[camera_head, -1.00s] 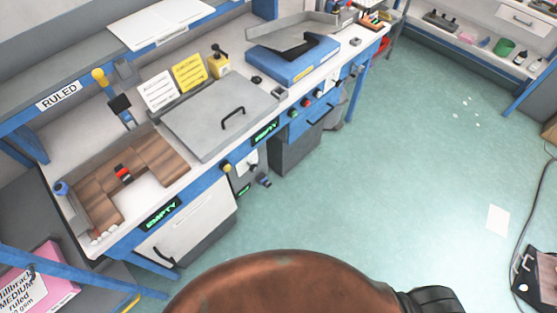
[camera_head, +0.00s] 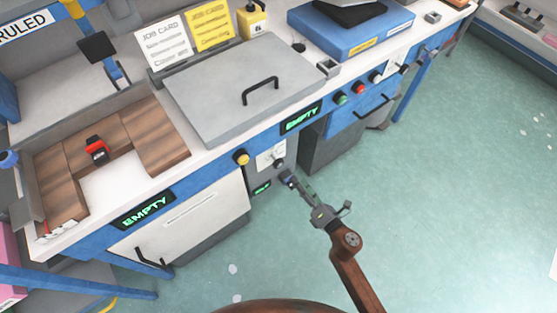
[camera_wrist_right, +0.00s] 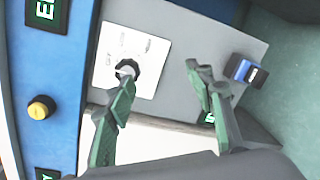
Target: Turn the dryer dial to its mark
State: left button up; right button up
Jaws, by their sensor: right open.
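The dryer dial is a small dark knob (camera_wrist_right: 127,68) on a white label plate (camera_wrist_right: 138,48), with small markings around it that are hard to read. In the head view the knob (camera_head: 278,163) sits on the grey panel below the counter's blue front edge. My right gripper (camera_wrist_right: 162,72) is open and empty. In the wrist view one fingertip overlaps the knob's lower edge; I cannot tell whether it touches. The other finger is to the right, over bare grey panel. The right gripper also shows in the head view (camera_head: 298,188). My left gripper is not in view.
A blue block (camera_wrist_right: 245,70) juts from the panel right of the fingers. A yellow button (camera_wrist_right: 41,108) is on the blue edge. Green displays (camera_head: 300,117) sit on the front. A grey lid (camera_head: 235,85) covers the counter above. Open floor (camera_head: 460,200) lies at the right.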

aim_at(280, 166)
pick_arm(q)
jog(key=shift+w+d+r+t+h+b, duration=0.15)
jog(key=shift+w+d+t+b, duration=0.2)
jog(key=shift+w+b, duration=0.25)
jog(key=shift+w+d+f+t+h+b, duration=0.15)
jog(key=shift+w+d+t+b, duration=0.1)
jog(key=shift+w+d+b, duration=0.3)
pick_arm(e)
jog(key=w+a+r+n, duration=0.1)
jog(key=w+a, duration=0.1)
jog(key=w+a+r+n+y, duration=0.1)
jog(key=w+a, duration=0.1)
jog(key=a, duration=0.1)
jog(key=w+a+r+n, duration=0.1)
jog(key=w+a, duration=0.1)
jog(key=a, duration=0.1)
jog(key=shift+r+y, duration=0.4)
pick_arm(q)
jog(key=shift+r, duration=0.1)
pick_arm(e)
jog(key=shift+c, duration=0.3)
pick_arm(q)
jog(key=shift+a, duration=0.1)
pick_arm(e)
jog(key=c, duration=1.1)
